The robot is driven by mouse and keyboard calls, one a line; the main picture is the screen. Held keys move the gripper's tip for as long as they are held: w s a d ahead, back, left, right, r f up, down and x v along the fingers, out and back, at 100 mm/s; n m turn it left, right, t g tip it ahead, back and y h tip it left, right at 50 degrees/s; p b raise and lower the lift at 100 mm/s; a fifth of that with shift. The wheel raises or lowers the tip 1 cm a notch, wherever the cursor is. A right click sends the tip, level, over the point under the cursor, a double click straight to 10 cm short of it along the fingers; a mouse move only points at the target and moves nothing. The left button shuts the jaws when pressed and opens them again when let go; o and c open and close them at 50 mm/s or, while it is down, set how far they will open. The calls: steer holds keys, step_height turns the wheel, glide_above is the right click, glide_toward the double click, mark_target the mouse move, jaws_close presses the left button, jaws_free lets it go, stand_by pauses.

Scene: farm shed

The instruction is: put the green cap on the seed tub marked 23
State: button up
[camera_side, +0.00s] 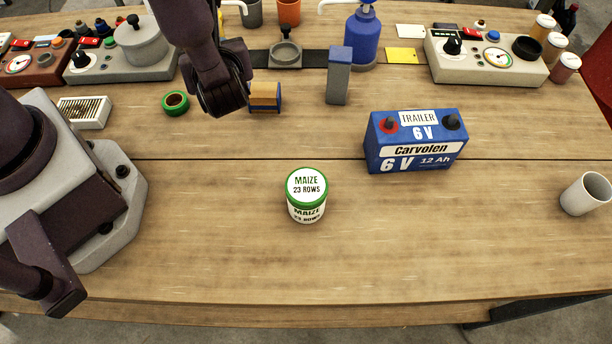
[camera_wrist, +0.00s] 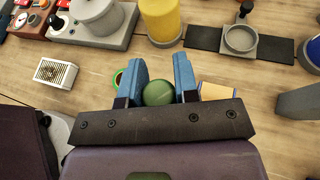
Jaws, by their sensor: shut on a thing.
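A small white tub (camera_side: 306,200) stands upright on the table, left of the blue battery. It has a green rim and a white printed top; top and side read MAIZE 23 ROWS. In the wrist view, my gripper (camera_wrist: 159,80) has its two blue fingers shut on a round dull-green thing (camera_wrist: 158,93), perhaps the green cap; only part of it shows. In the side view, my dark wrist is at the upper left, behind and left of the tub, and hides the fingers and the held thing. The tub is outside the wrist view.
A blue battery (camera_side: 415,150) stands right of the tub, a white cup (camera_side: 585,194) at the far right. A green ring (camera_side: 175,103), a blue-and-wood block (camera_side: 265,97) and a grey post (camera_side: 338,85) are behind. The table around the tub is clear.

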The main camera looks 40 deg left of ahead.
steer(key=s+d+f+n+g+h, duration=0.15)
steer(key=s+n+g+h, duration=0.25)
steer(key=s+n+g, duration=1.2)
steer(key=d+n+g+h, duration=0.3)
steer(key=d+n+h, duration=0.5)
steer(key=d+h, duration=0.15)
step_height(320, 180, up, 6)
steer(key=n+t+h, duration=1.2)
steer(key=n, duration=0.4)
glide_above(314, 193)
steer(key=shift+f, duration=4.05)
steer(key=shift+f, duration=0.1)
